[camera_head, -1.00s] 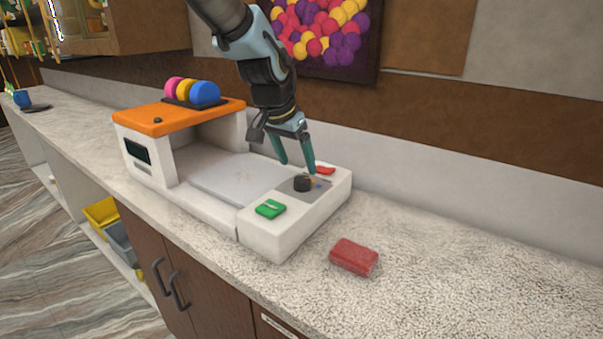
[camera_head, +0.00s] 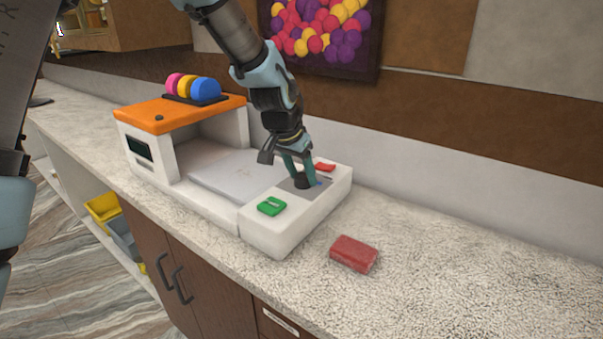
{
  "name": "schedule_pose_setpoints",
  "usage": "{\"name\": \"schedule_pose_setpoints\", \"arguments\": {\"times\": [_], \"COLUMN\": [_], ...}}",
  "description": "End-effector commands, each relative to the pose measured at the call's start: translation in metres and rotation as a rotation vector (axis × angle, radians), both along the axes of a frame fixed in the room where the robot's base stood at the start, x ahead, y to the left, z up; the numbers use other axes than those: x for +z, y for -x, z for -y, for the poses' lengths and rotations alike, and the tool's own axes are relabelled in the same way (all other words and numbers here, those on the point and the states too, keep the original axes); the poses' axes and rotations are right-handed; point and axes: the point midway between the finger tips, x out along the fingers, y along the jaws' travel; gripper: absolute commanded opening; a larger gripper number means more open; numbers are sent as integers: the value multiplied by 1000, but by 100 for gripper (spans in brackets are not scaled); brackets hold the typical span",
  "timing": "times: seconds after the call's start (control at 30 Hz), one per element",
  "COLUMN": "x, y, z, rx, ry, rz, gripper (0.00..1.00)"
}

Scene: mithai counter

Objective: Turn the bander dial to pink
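The bander is a white machine with an orange top (camera_head: 180,113) on the counter. Its dial (camera_head: 302,183) is a small black knob on a grey plate on the right-hand control block, between a green button (camera_head: 271,206) and a red button (camera_head: 325,167). My gripper (camera_head: 301,180) points down at the dial, with its teal fingertips at the knob and partly hiding it. The fingers are a little apart; whether they press on the knob is too small to tell. Pink, yellow and blue rolls (camera_head: 193,87) stand on the orange top. The dial's pointer cannot be made out.
A red block (camera_head: 354,254) lies on the speckled counter (camera_head: 450,270) in front of the control block. The counter to the right is clear. A wall (camera_head: 440,190) runs close behind the machine. Yellow and grey bins (camera_head: 103,210) sit on a lower shelf at left.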

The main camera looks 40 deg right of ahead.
Motion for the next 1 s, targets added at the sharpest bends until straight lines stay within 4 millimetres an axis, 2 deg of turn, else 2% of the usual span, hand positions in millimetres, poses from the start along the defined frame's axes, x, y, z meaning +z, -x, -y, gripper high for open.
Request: {"name": "schedule_pose_setpoints", "arguments": {"times": [0.07, 0.47, 0.77, 1.0], "x": [0, 0, 0, -1], "y": [0, 0, 1, 3], "z": [0, 0, 0, 1], "rx": [0, 0, 27, 148], "ry": [0, 0, 0, 0], "rz": [0, 0, 1, 3], "gripper": [45, 0, 0, 0]}}
